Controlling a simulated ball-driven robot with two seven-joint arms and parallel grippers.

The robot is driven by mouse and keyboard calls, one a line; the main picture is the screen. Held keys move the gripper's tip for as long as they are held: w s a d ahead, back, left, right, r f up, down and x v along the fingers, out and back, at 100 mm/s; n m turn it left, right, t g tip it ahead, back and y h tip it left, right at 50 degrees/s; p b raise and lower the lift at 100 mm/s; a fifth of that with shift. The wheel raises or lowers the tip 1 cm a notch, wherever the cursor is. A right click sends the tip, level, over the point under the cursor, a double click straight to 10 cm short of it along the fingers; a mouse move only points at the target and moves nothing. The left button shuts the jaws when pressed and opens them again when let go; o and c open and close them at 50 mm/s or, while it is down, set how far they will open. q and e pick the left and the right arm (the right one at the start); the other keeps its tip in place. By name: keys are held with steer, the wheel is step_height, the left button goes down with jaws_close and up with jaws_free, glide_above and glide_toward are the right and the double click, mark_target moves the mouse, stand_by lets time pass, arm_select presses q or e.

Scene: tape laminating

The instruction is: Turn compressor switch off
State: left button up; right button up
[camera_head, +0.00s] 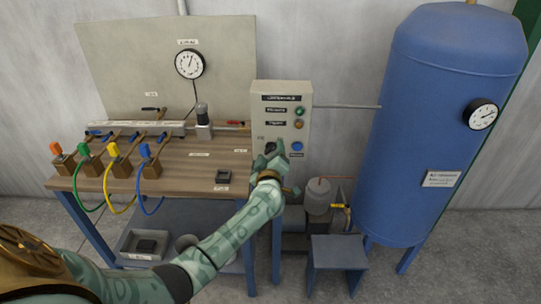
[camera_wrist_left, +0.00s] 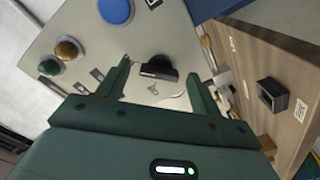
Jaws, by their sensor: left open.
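The compressor control box (camera_head: 284,95) is a pale grey panel on the wall behind the bench's right end. Its black rotary switch (camera_head: 270,147) sits low on the left of the panel, partly hidden by my left gripper (camera_head: 272,161). In the left wrist view the switch (camera_wrist_left: 158,68) shows as a black knob between the two fingertips of my left gripper (camera_wrist_left: 158,76). The fingers are open, with a gap on each side of the knob. I cannot tell how far the fingertips are from the panel. My right gripper is in neither view.
A blue button (camera_head: 296,147) sits right of the switch. Green (camera_head: 300,111) and amber (camera_head: 299,124) lamps are above it. The wooden bench (camera_head: 190,178) with valves and coloured hoses stands left. A large blue tank (camera_head: 425,130) stands right, and a small blue stand (camera_head: 338,252) is below.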

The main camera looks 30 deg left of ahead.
arm_select(q)
steer(key=c, duration=1)
steer(key=shift+n, duration=0.3)
steer(key=shift+n+p, duration=0.5)
steer(key=shift+n, duration=0.5)
steer(key=n, duration=0.2)
steer(key=shift+n, duration=0.4)
steer(key=n, duration=0.2)
steer(key=shift+n, duration=0.3)
steer(key=n, duration=0.9)
steer(key=shift+f+n+b, duration=0.1)
steer(key=shift+n+b, duration=0.2)
